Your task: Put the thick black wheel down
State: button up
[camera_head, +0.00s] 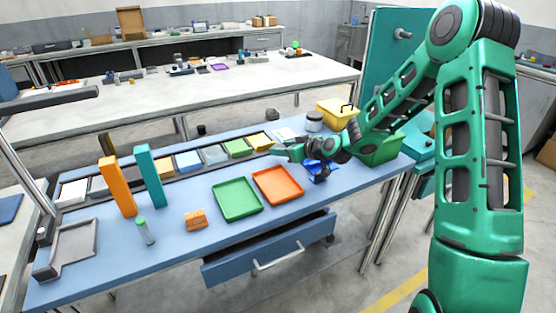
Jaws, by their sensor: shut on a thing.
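My gripper (284,152) is over the back of the blue table, at the end of my green arm reaching in from the right. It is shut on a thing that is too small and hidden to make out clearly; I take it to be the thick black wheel. The fingers are close to the yellow tray (258,141) in the back row. I cannot tell the height above the table.
A green tray (237,199) and an orange tray (277,186) lie in front. A blue object (319,170) is close under my wrist. Yellow (336,114) and green (380,150) bins stand right. Tall orange (117,187) and teal (150,177) blocks stand left.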

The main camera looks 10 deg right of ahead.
jog(key=shift+f, duration=2)
jog(key=o, duration=1)
jog(key=shift+o, duration=0.2)
